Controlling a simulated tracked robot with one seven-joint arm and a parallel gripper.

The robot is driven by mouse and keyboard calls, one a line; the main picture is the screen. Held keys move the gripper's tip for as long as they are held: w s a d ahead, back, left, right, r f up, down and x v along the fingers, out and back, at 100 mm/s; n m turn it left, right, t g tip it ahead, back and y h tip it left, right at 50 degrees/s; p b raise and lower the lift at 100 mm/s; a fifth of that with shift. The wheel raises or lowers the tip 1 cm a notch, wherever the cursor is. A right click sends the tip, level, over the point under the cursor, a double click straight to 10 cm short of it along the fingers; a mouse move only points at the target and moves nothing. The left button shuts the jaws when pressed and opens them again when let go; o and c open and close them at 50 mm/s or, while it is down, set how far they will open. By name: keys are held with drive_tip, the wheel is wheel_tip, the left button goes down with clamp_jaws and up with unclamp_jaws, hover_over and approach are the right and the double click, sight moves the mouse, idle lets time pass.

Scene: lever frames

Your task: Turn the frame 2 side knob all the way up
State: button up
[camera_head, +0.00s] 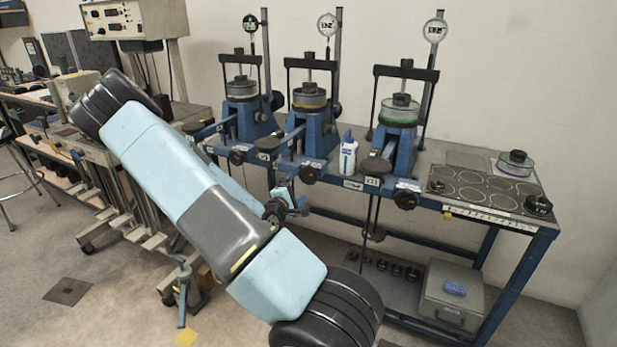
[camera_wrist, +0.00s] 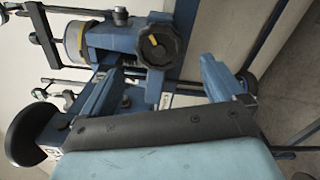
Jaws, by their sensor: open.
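The middle blue lever frame (camera_head: 318,137) has a cup with a yellow ring (camera_head: 309,98). A dark round part (camera_head: 337,109) shows at the right of its column, and a black knob (camera_head: 308,174) sits low at its front. I cannot tell surely which head-view knob this is. My gripper (camera_wrist: 163,72) is open and empty, with one blue finger at each side below the knob.
Similar lever frames stand left (camera_head: 241,112) and right (camera_head: 400,140). A white bottle (camera_head: 348,155) stands between the middle and right frames. A black lever end (camera_wrist: 32,133) is near my left finger in the wrist view. A grey case (camera_head: 450,297) sits on the lower shelf.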

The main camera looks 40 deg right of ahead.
sight(307, 177)
drive_tip(key=x, duration=0.8)
drive_tip(key=shift+d, duration=0.1)
drive_tip(key=shift+w+d, duration=0.1)
drive_tip(key=shift+c, duration=0.4)
drive_tip(key=shift+f, duration=0.1)
drive_tip(key=c, duration=1.3)
drive_tip(key=shift+d+m, duration=0.15)
drive_tip(key=shift+m, duration=0.55)
drive_tip(key=m, duration=0.3)
drive_tip(key=o, duration=1.4)
drive_tip(key=shift+v, duration=3)
